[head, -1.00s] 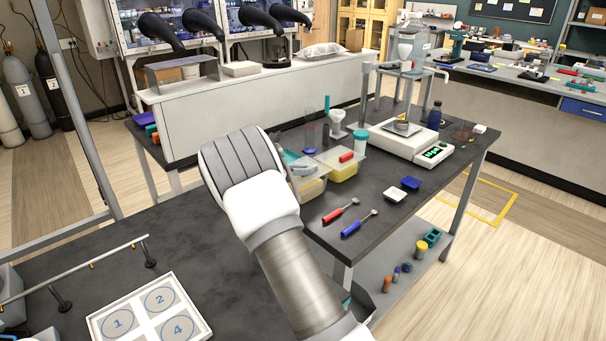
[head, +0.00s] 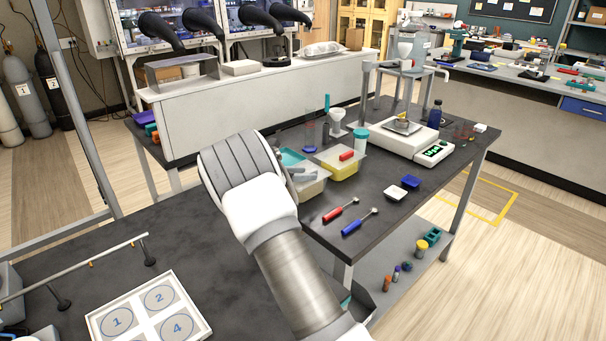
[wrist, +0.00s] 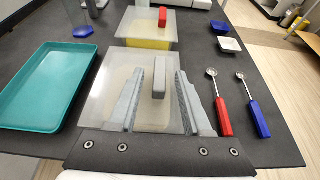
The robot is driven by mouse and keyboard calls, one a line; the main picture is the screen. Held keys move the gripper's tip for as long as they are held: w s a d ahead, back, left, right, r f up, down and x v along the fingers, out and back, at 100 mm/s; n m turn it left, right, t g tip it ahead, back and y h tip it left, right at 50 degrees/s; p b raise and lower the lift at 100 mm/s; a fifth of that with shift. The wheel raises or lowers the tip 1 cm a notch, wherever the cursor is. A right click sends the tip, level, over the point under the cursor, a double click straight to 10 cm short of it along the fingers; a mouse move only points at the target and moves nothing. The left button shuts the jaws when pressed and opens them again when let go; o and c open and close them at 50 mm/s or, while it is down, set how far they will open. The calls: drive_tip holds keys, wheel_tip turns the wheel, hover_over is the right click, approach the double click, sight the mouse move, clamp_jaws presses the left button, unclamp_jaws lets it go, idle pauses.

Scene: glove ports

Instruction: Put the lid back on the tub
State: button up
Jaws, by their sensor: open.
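A clear tub with pale contents (head: 314,188) stands on the dark bench; it also shows in the wrist view (wrist: 136,92). A translucent lid (wrist: 103,92) with a grey bar handle (wrist: 159,88) lies over it. The lid seems to reach past the contents on the left; I cannot tell whether it is seated. My gripper (wrist: 159,74) is open, with one finger on each side of the handle and visible gaps. In the head view my wrist hides most of the gripper. Behind stands a yellow-filled tub (head: 341,172) under a clear lid with a red handle (head: 346,156).
A teal tray (wrist: 48,85) lies close on the left. A red-handled spoon (wrist: 221,108) and a blue-handled spoon (wrist: 254,110) lie on the right. A white dish (head: 396,193), a blue dish (head: 410,181) and a scale (head: 400,139) stand farther off.

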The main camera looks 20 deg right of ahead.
drive_tip(key=shift+r, duration=0.3)
drive_tip(key=v, duration=1.2)
drive_tip(key=s+d+r+m+g+y, duration=0.1)
drive_tip(key=s+d+r+m+y, duration=0.15)
drive_tip(key=s+r+m, duration=0.55)
drive_tip(key=s+d+r+m+g+y, duration=0.1)
drive_tip(key=s+m+y, duration=0.3)
drive_tip(key=s, duration=0.8)
drive_tip(key=s+a+m+t+y, duration=0.1)
drive_tip(key=s+a+m+y, duration=0.2)
drive_tip(key=s, duration=0.7)
drive_tip(key=s+a+m+t+y, duration=0.1)
drive_tip(key=s+a+m+y, duration=0.2)
drive_tip(key=s+m, duration=0.4)
drive_tip(key=s+a+r, duration=0.1)
drive_tip(key=s, duration=0.2)
drive_tip(key=shift+t+p, duration=0.3)
drive_tip(key=shift+p, duration=0.1)
drive_tip(key=shift+a, duration=0.1)
